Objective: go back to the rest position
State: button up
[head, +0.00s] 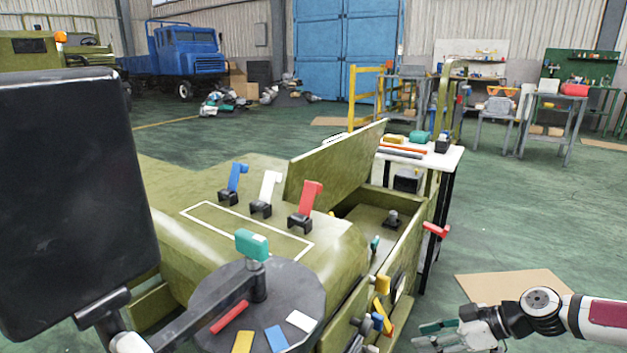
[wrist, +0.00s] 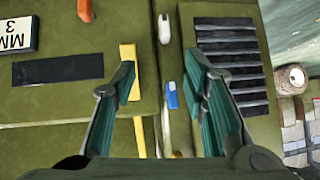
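My gripper (head: 432,336) is at the lower right of the head view, to the right of the olive-green chassis (head: 330,250) and apart from it. In the wrist view my gripper (wrist: 165,75) is open, its two teal fingers wide apart. Nothing is held between them. Behind the fingers I see the olive chassis side with a yellow bar (wrist: 128,60), a white handle (wrist: 164,28), a blue handle (wrist: 171,95) and a black louvred grille (wrist: 228,60). The rest position itself is not marked in any view.
Blue (head: 236,178), white (head: 268,187) and red (head: 309,200) levers stand on the chassis beside a raised lid (head: 335,165). A dark disc (head: 290,290) carries a teal-handled lever. A white-topped table (head: 440,157) stands behind. Green floor is open at right, with a cardboard sheet (head: 510,285).

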jog(key=s+a+r+m+g+h, duration=0.1)
jog(key=s+r+g+h, duration=0.1)
jog(key=s+g+h, duration=0.3)
jog(key=s+a+r+m+g+h, duration=0.1)
jog(key=s+r+g, duration=0.1)
jog(key=s, duration=0.5)
jog(key=s+a+r+m+h, duration=0.1)
jog(key=s+r+m+h, duration=0.15)
jog(key=s+r, duration=0.4)
jog(key=s+a+r+m+h, duration=0.1)
jog(key=s+r+m+h, duration=0.15)
jog(key=r, duration=0.75)
jog(key=s+a+r+m+t+y, duration=0.1)
jog(key=s+a+r+m, duration=0.15)
jog(key=s, duration=0.35)
jog(key=s+a+r+m+t+y, duration=0.1)
jog(key=s+a+r+m+t, duration=0.2)
jog(key=s, duration=0.4)
notch_tip(320, 180, up, 35)
jog(key=n+t+p, duration=0.1)
jog(key=t+p, duration=0.1)
jog(key=p, duration=3)
jog(key=shift+w+d+r+t+p, duration=0.15)
jog(key=shift+w+d+t+p, duration=0.1)
jog(key=shift+t+p, duration=0.1)
